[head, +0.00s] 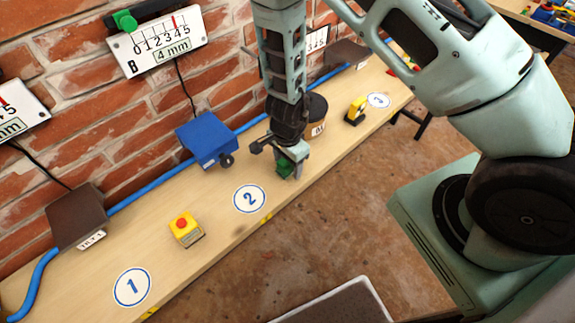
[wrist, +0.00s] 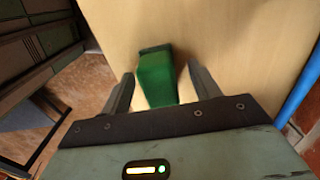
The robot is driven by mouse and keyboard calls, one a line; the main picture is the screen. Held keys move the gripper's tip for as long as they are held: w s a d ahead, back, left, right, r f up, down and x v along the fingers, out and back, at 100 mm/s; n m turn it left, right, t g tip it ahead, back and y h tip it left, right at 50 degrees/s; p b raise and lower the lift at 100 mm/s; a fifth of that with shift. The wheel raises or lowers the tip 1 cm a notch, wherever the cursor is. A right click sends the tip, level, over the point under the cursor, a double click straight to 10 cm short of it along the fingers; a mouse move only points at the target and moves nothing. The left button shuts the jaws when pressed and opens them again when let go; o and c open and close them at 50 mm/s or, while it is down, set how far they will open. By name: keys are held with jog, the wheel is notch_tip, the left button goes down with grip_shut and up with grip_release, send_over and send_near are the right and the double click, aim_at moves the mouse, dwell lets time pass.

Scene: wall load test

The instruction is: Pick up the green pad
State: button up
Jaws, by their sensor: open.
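The green pad (head: 285,168) stands on the wooden bench, partly hidden by my gripper in the head view. In the wrist view the green pad (wrist: 156,78) lies between my two fingers, with a dark strip on its far end. My gripper (head: 290,174) points down at the bench beside the circle marked 2. In the wrist view my gripper (wrist: 160,92) is open, one finger on each side of the pad. A gap shows at the right finger; the left finger is close to the pad, and I cannot tell whether it touches.
The wooden bench (head: 180,275) runs along a brick wall. A blue box (head: 206,138) and a brown cylinder (head: 316,112) stand near my gripper. A yellow block with a red button (head: 185,229) and a yellow-black object (head: 356,110) are farther along. A blue hose (head: 150,187) runs behind.

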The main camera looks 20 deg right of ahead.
jog(key=c, duration=1.2)
jog(key=shift+r, duration=0.15)
notch_tip(320, 180, up, 10)
jog(key=shift+f+p, duration=0.1)
jog(key=shift+p, duration=0.85)
